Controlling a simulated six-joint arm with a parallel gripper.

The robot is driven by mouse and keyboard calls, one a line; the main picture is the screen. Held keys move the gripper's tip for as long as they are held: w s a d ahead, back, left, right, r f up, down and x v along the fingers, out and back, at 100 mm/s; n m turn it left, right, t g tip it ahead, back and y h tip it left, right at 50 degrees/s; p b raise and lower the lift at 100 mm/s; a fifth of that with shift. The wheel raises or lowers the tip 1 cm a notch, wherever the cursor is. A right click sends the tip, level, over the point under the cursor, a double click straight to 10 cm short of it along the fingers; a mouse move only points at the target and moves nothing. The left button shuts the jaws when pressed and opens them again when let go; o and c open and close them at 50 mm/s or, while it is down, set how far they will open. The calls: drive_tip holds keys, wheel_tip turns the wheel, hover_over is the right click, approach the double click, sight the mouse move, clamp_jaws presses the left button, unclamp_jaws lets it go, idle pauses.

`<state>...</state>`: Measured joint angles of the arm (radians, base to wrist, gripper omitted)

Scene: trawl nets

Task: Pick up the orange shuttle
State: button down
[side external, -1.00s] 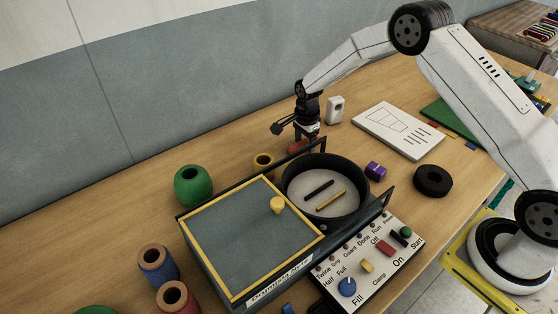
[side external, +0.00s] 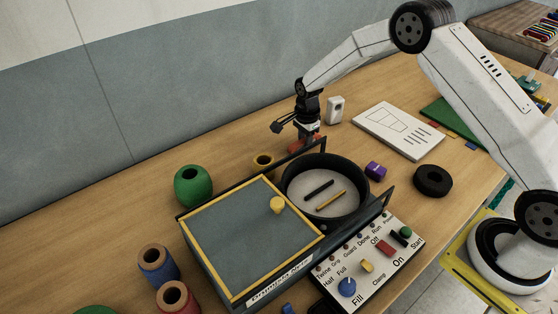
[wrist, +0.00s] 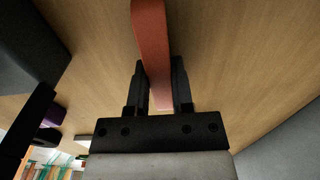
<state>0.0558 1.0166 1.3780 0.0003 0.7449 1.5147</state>
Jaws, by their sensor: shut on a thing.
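The orange shuttle (wrist: 151,45) is a long flat bar. In the wrist view it runs from the top edge down between the two black fingers of my gripper (wrist: 157,85). The fingers press on it from both sides. In the side external view my gripper (side external: 308,138) is low behind the round black pan, and a bit of the orange shuttle (side external: 295,146) shows beside the fingers. I cannot tell from the pictures whether the shuttle still touches the table.
The black round pan (side external: 287,187) holds a black and a yellow stick. A white device (side external: 335,109) and a sheet (side external: 398,131) lie behind.

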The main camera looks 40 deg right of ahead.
wheel_tip(320, 180, up, 10)
drive_tip(key=shift+f, duration=0.2)
idle(0.3)
idle(0.4)
